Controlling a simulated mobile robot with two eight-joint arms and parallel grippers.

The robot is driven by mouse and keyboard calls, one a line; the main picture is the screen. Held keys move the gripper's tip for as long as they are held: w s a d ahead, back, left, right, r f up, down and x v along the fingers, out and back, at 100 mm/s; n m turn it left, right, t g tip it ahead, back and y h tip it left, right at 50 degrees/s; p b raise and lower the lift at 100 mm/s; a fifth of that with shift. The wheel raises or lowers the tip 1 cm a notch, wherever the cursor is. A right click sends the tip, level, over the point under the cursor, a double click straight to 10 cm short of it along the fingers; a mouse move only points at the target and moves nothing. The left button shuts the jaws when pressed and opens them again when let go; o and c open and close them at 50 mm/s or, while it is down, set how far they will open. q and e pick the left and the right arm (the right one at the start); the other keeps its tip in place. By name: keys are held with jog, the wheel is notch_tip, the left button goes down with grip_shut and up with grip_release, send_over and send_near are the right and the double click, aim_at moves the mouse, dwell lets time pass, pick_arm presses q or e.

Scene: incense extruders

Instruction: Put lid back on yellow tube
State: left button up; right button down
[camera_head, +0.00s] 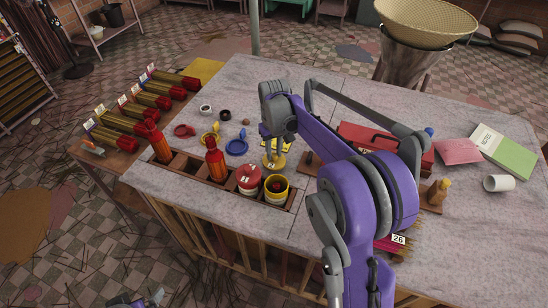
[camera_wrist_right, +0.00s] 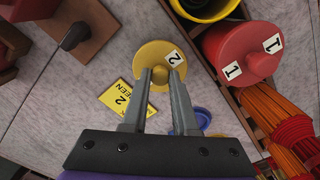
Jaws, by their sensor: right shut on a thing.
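My right gripper (camera_head: 272,150) is shut on the knob of a round yellow lid (camera_head: 273,162) marked 2. In the right wrist view the fingers (camera_wrist_right: 160,82) straddle the middle of the lid (camera_wrist_right: 148,50). The open yellow tube (camera_head: 276,193) stands in the wooden rack's front right slot, with something dark inside it. The lid is behind the tube in the head view and beside it, not over it. The tube's yellow rim (camera_wrist_right: 205,12) shows at the top of the wrist view. Only a small purple and grey part of my left arm shows at the bottom edge.
A red-lidded tube marked 1 (camera_head: 250,178) stands next to the yellow tube. A blue ring-like piece (camera_head: 236,147) and a yellow card (camera_wrist_right: 118,98) lie nearby. A red box (camera_head: 365,138) is at the right.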

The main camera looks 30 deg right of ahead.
aim_at(274, 163)
notch_tip(274, 163, up, 8)
jog(key=s, duration=0.1)
pick_arm(q)
notch_tip(274, 163, up, 5)
jog(key=w+p, duration=0.2)
jog(key=p, duration=0.1)
pick_arm(e)
jog(key=s+a+r, duration=0.2)
jog(key=s+a, duration=0.2)
jog(key=s, duration=0.4)
pick_arm(q)
jog(key=shift+s+d+f+b, duration=0.1)
jog(key=shift+s+f+b, duration=0.2)
jog(key=shift+f+b, duration=0.35)
jog(key=shift+s+a+f+b, duration=0.1)
jog(key=shift+s+f+b, duration=0.25)
jog(key=shift+f, duration=0.6)
jog(key=shift+s+d+f+b, duration=0.1)
jog(key=shift+s+f+b, duration=0.2)
jog(key=shift+f+b, duration=0.35)
pick_arm(e)
jog(key=shift+s+a+f, duration=0.1)
jog(key=shift+s+f, duration=0.05)
jog(key=shift+f, duration=0.95)
jog(key=shift+s+a+f, duration=0.1)
jog(key=shift+f, duration=1)
jog(key=shift+s+a+f, duration=0.1)
jog(key=shift+s+f, duration=0.05)
jog(key=shift+f, duration=0.95)
